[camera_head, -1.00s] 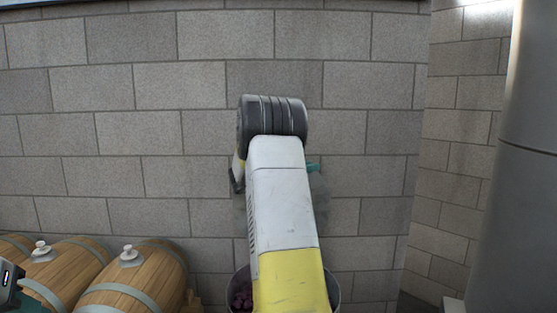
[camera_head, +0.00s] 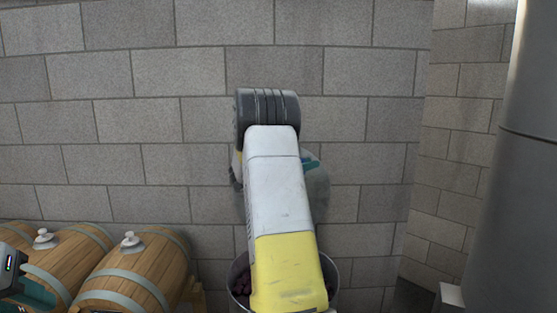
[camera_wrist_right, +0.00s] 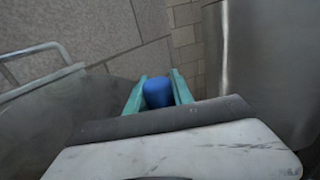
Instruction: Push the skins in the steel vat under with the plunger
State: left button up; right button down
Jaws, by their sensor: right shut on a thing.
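The steel vat (camera_head: 334,270) stands low in the middle of the head view, with dark purple skins (camera_head: 240,286) showing at its left side. My right forearm hides most of both. My right gripper (camera_head: 310,163) is above the vat, mostly behind my arm. In the right wrist view its two teal fingers (camera_wrist_right: 158,92) are closed on a blue grip (camera_wrist_right: 157,91), which looks like the plunger's handle. The plunger's lower end cannot be made out. Part of my left gripper (camera_head: 30,290) shows at the lower left edge; its fingertips are cut off.
Wooden barrels (camera_head: 140,270) with white bungs lie at the lower left. A tall grey steel tank (camera_head: 515,190) stands at the right. A block wall (camera_head: 150,110) closes off the back. A grey rounded shape (camera_head: 318,195) shows beside my forearm, unclear.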

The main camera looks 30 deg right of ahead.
notch_tip(320, 180, down, 8)
jog(key=shift+r, duration=0.15)
dwell(0.8)
jog(key=shift+r, duration=0.1)
dwell(0.3)
notch_tip(320, 180, up, 12)
dwell(1.0)
